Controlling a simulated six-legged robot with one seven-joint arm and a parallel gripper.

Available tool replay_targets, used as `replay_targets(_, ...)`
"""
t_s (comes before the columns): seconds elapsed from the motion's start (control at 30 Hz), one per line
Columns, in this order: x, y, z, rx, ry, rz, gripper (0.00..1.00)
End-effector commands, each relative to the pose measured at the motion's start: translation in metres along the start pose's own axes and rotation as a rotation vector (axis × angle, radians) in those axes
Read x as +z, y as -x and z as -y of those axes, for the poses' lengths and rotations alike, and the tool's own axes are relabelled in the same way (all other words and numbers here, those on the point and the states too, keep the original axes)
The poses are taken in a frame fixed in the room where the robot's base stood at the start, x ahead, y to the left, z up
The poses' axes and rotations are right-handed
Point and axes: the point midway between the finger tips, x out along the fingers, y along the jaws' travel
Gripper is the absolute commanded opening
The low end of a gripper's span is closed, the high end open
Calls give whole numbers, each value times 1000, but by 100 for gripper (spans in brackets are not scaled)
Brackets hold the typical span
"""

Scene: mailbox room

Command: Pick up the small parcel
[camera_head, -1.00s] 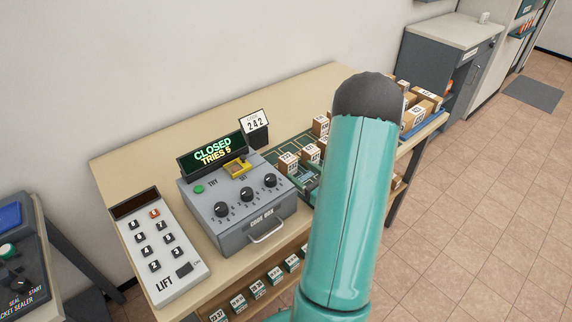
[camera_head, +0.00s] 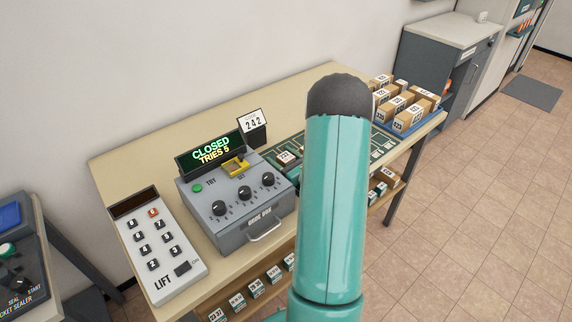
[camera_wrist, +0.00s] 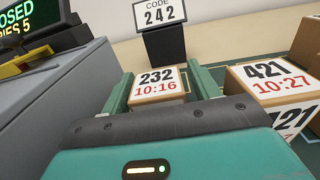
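A small brown parcel with a white label marked 232 and 10:16 (camera_wrist: 157,82) stands between the two green fingers of my gripper (camera_wrist: 160,92) in the wrist view. The fingers are spread to its width, one at each side. I cannot tell whether they press on it. Its lower part is hidden by my gripper's dark front edge. A small parcel (camera_head: 286,158) also shows on the green mat (camera_head: 270,152) in the head view, just left of my arm.
In the wrist view, a parcel marked 421 (camera_wrist: 270,82) stands close right of my gripper. The grey code box (camera_head: 238,205) is close left, with a 242 sign (camera_head: 252,122) behind. Several parcels fill a blue tray (camera_head: 428,124). A LIFT keypad (camera_head: 160,245) is far left.

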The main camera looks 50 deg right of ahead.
Motion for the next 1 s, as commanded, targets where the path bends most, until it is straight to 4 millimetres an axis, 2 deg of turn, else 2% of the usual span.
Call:
replay_targets(0.03, 0, 0, 0, 0, 0, 0, 51)
replay_targets(0.2, 0, 0, 0, 0, 0, 0, 17)
replay_targets(0.23, 0, 0, 0, 0, 0, 0, 16)
replay_targets(0.5, 1, 0, 0, 0, 1, 1, 16)
replay_targets(0.67, 10, 0, 0, 0, 3, 3, 16)
replay_targets(0.87, 33, 0, 0, 0, 4, 3, 16)
replay_targets(1.0, 57, 20, 6, -2, 5, 3, 16)
